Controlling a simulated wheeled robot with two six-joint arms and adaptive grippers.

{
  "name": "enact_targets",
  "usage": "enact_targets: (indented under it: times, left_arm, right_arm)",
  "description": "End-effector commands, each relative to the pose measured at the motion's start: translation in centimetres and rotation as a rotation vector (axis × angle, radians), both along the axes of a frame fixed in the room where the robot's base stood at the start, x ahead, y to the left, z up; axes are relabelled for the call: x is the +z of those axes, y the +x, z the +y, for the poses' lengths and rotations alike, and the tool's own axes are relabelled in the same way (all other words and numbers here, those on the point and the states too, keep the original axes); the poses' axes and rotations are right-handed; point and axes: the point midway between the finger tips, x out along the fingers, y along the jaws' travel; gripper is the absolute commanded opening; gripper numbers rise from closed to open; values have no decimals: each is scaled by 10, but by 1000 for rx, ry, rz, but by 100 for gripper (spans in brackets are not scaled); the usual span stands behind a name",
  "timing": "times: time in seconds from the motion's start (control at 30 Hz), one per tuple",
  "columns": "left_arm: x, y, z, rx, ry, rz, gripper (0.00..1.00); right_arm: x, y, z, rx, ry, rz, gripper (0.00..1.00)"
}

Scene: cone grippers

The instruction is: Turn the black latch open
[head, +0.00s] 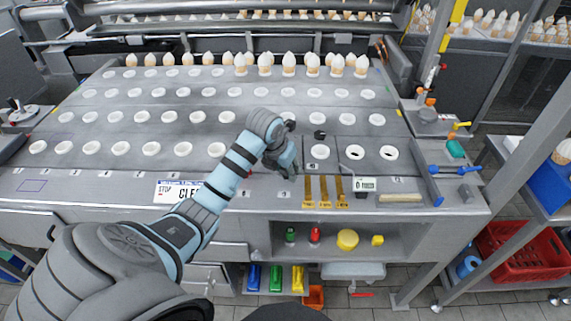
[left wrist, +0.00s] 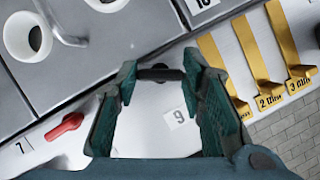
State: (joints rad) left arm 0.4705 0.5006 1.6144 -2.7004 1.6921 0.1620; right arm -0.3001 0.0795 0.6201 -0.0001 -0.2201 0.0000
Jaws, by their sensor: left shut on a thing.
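The black latch (left wrist: 160,73) lies across the gap between my left gripper's fingertips (left wrist: 158,76) in the left wrist view. It sits on the pale front strip of the machine, just above the "9" label (left wrist: 179,117). My left gripper is shut on the latch, with a finger at each end of it. In the head view my left gripper (head: 287,167) points down at the machine's front strip and hides the latch. My right gripper shows in neither view.
A red latch (left wrist: 66,126) lies left of my gripper, by the "7" label. Behind is a grey deck (head: 150,112) with rows of white-rimmed holes. An open shelf (head: 375,255) with small coloured items is below.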

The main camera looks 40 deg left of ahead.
Motion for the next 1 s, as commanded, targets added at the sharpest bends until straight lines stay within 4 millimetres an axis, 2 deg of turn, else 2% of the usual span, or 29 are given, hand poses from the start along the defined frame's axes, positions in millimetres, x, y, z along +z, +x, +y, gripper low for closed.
enact_targets:
  times: [0.33,0.87,0.9,1.0]
  left_arm:
    - [1,1,-1,148,1,-2,9]
    - [1,1,0,173,1,-2,9]
    - [1,1,0,173,1,-2,41]
    - [1,1,-1,173,1,-2,57]
  right_arm:
    - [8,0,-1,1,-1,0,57]
    - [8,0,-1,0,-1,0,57]
    - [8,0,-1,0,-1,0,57]
    - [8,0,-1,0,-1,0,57]
